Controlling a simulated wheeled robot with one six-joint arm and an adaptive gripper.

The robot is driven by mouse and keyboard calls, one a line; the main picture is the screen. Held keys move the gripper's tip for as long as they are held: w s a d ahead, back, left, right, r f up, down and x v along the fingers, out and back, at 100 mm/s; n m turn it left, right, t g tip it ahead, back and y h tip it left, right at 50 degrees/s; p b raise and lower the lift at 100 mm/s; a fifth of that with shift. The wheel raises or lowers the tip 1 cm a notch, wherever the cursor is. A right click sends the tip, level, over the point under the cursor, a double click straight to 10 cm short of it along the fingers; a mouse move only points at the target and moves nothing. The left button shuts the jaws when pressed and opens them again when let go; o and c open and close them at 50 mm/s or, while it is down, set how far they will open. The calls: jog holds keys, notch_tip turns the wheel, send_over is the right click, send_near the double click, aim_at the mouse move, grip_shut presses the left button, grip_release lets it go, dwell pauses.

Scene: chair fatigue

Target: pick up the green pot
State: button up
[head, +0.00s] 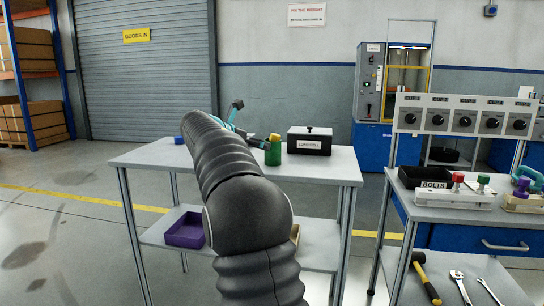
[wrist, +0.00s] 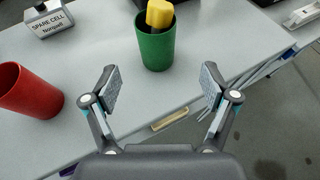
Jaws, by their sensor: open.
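The green pot (wrist: 155,52) stands upright on the grey table, with a yellow-topped thing (wrist: 160,14) sticking out of it. In the head view the green pot (head: 272,155) is near the middle of the table. My gripper (wrist: 162,86) is open and empty. Its two fingers are apart, and the pot lies ahead of them, roughly centred between them and not touching. In the head view my gripper (head: 244,129) is partly hidden behind my arm, close to the pot.
A red pot (wrist: 30,92) stands left of my gripper. A spare cell block (wrist: 48,19) lies at the far left. A black load cell box (head: 310,143) stands right of the green pot. A purple tray (head: 185,231) sits on the lower shelf. A workbench (head: 455,212) stands at right.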

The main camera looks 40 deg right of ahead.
aim_at(273, 149)
jog(key=x, duration=1)
jog(key=shift+w+d+f, duration=0.25)
jog(key=shift+w, duration=0.1)
jog(key=c, duration=1.3)
jog(key=shift+r, duration=0.15)
